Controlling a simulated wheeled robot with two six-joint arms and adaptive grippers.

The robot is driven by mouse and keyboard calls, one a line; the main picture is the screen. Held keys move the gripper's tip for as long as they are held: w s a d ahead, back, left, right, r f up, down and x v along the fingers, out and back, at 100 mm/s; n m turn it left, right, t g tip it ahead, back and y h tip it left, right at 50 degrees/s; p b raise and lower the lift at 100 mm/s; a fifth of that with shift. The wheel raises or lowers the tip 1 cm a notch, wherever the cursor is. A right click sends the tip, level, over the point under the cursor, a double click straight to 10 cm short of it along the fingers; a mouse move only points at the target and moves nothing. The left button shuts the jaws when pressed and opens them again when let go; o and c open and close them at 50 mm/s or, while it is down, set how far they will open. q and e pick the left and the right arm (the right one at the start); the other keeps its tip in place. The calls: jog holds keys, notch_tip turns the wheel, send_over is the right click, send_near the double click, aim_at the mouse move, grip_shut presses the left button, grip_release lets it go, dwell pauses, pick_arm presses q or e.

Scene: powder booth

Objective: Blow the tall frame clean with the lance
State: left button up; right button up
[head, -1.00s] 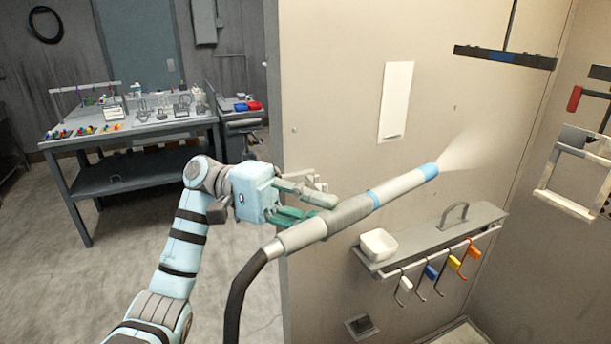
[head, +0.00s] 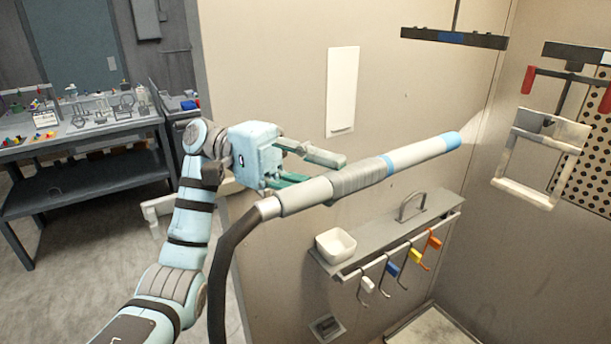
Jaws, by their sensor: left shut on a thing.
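My left gripper (head: 310,172) is shut on the lance, around the rear of its grey ribbed grip. The lance (head: 420,151) is a pale tube with blue bands and a dark hose at its rear. It points right and slightly up, and a faint pale haze shows at its blue tip. A pale rectangular frame (head: 522,190), which looks like the tall frame, hangs in the booth at right, apart from the tip. Its upper part is greyish and mottled. I cannot tell its depth from the tip. My right gripper is not in view.
A wall shelf (head: 385,240) below the lance carries a white bowl (head: 336,245) and several coloured hooks. A dark bar (head: 454,38) hangs above. Red-handled parts (head: 528,80) hang above the frame. A cluttered workbench (head: 85,132) stands at left. A pale object (head: 155,212) shows behind my arm.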

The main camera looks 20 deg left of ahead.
aim_at(344, 190)
pick_arm(q)
jog(key=shift+s+d+r, duration=0.15)
jog(key=shift+s+d, duration=0.4)
jog(key=shift+s, duration=0.1)
jog(key=shift+s+d, duration=0.85)
jog(key=shift+d, duration=0.3)
jog(key=shift+s+d, duration=2.75)
jog(key=shift+d, duration=0.2)
notch_tip(344, 190, down, 8)
jog(key=b, duration=0.5)
jog(key=shift+r, duration=0.2)
